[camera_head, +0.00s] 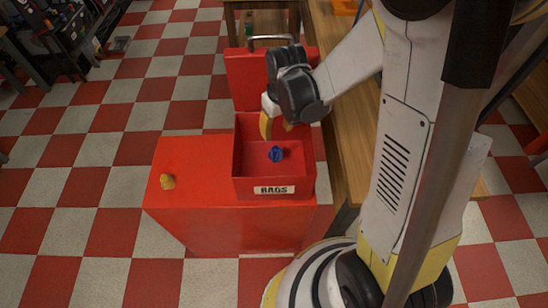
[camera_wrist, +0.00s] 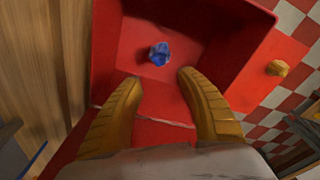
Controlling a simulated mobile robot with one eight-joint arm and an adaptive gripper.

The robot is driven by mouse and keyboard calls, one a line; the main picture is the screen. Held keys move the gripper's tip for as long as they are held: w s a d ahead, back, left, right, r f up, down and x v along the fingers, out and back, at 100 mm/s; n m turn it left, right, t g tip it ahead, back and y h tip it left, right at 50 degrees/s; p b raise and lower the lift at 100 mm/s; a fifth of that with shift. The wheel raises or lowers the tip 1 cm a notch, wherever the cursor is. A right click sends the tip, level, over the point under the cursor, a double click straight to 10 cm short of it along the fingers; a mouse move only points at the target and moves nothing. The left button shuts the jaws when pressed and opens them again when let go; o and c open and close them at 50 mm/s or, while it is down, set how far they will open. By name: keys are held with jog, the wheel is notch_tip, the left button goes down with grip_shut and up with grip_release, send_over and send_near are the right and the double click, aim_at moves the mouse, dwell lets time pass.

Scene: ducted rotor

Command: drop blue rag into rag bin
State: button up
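The blue rag (camera_head: 276,154) is a small crumpled lump lying inside the open red rag bin (camera_head: 273,184), which has a "RAGS" label on its front. In the wrist view the blue rag (camera_wrist: 159,54) rests on the floor of the bin (camera_wrist: 250,45), apart from my fingers. My gripper (camera_head: 277,130) is over the bin's back part, its yellow fingers pointing down. In the wrist view my gripper (camera_wrist: 160,85) has its two fingers spread wide with nothing between them.
A yellow rag (camera_head: 167,181) lies on the red cabinet top (camera_head: 195,165) left of the bin. A wooden bench (camera_head: 350,140) stands close on the right. A red panel (camera_head: 245,80) with a metal handle stands behind the bin. Red-and-white checkered floor (camera_head: 100,150) is open at left.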

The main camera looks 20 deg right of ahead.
jog(key=shift+r, duration=0.1)
notch_tip(320, 180, up, 12)
jog(key=s, duration=0.1)
jog(key=shift+s+d, duration=0.15)
jog(key=shift+s, duration=0.05)
dwell(0.4)
jog(key=s+r+m+t, duration=0.2)
jog(key=s+r+t, duration=0.3)
jog(key=s, duration=0.6)
jog(key=shift+r+t, duration=0.4)
